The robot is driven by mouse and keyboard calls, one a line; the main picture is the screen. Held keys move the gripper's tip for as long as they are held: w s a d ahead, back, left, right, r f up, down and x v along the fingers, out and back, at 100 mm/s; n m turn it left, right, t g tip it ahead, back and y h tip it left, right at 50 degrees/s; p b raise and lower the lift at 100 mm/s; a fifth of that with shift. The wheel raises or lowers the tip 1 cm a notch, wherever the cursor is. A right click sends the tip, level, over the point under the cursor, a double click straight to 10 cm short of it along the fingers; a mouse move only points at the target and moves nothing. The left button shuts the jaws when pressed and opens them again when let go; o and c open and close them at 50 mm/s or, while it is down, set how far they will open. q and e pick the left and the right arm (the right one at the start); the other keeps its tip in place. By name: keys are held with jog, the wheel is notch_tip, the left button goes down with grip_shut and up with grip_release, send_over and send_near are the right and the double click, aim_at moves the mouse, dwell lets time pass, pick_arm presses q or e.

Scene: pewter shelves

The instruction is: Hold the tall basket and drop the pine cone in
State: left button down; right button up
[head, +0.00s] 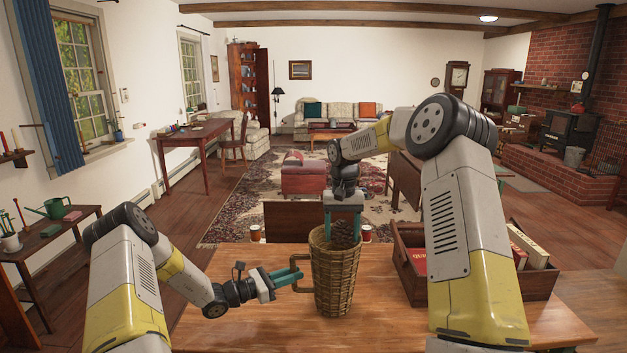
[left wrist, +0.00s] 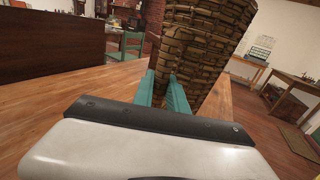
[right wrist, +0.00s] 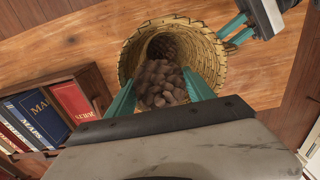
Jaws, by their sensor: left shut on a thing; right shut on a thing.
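The tall woven basket (head: 335,283) stands upright on the wooden table, its loop handle on its left side. It also shows in the left wrist view (left wrist: 205,45), and its open mouth shows in the right wrist view (right wrist: 212,52). My left gripper (head: 297,274) is shut on the basket at its handle side. My right gripper (head: 343,213) points down over the basket's mouth, shut on the brown pine cone (head: 345,233). In the right wrist view the pine cone (right wrist: 162,84) sits between the fingertips, inside the rim's outline. How deep it hangs is hard to tell.
A wooden crate (head: 531,282) with books stands on the table to the right, partly behind my right arm. The table's front left is clear.

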jog(key=shift+f, duration=0.15)
jog(key=o, duration=1.3)
jog(key=shift+o, duration=0.6)
jog(key=shift+d, duration=0.3)
jog(key=r, duration=1.2)
jog(key=shift+a, duration=0.35)
